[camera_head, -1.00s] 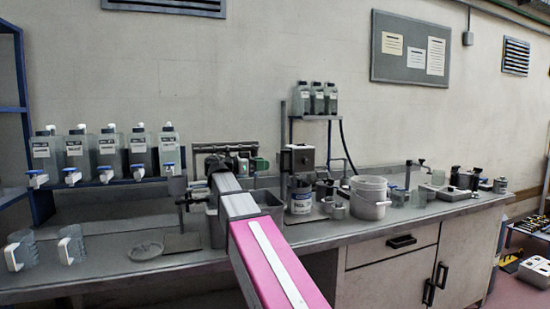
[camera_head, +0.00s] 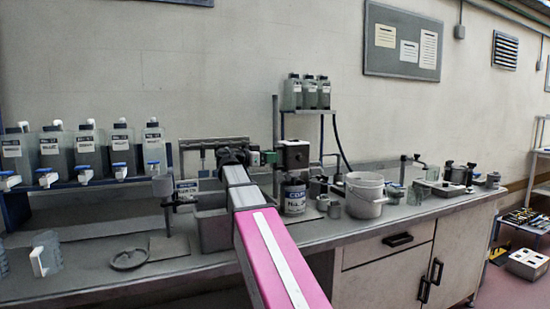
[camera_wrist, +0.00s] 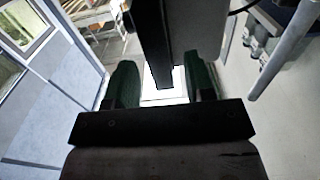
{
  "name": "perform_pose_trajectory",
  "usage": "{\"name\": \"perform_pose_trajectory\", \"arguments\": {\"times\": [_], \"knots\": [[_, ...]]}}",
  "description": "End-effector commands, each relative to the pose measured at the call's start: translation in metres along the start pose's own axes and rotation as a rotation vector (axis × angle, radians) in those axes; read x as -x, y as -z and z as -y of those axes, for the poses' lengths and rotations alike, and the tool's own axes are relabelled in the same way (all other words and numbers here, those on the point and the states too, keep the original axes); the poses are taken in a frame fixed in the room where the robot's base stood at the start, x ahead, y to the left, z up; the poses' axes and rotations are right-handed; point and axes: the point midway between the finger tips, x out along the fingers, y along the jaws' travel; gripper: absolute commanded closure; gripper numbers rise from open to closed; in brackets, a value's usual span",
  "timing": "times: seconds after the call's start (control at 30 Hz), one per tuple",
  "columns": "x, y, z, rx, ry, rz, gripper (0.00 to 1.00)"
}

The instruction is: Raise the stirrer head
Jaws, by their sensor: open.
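The stirrer head (camera_head: 296,155) is a dark box beside an upright rod (camera_head: 276,145) on the bench. It sits just above a white and blue labelled can (camera_head: 294,196); any shaft below it is hidden. My gripper (camera_head: 264,158) is at the head's left side, at about its height, with green finger pads apart. In the wrist view my gripper (camera_wrist: 161,84) is open, with a dark upright block (camera_wrist: 165,45) reaching between or just beyond the fingers. I cannot tell which part that block is, or whether the fingers touch it.
A white bucket (camera_head: 364,194) and small metal pots (camera_head: 334,209) stand right of the can. A grey basin (camera_head: 213,230) is under my arm. Bottles stand on a raised shelf (camera_head: 309,112) behind. Tapped containers (camera_head: 86,152) line the left. The front right bench edge is mostly clear.

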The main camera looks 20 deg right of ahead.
Motion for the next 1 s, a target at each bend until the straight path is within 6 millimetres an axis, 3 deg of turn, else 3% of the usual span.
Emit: {"name": "perform_pose_trajectory", "arguments": {"times": [0.2,0.53,0.6,0.7,0.87,1.0], "knots": [[-0.018,0.0,0.0,0.0,0.0,0.0,0.51],[-0.021,0.0,0.0,0.0,0.001,0.0,0.51],[-0.021,0.0,0.0,0.0,0.001,0.0,0.74],[-0.021,0.0,0.0,0.0,0.0,0.0,1.0],[-0.02,0.002,0.0,0.0,0.0,0.0,1.0],[-0.021,0.017,0.002,-0.001,0.0,0.0,1.0]]}}
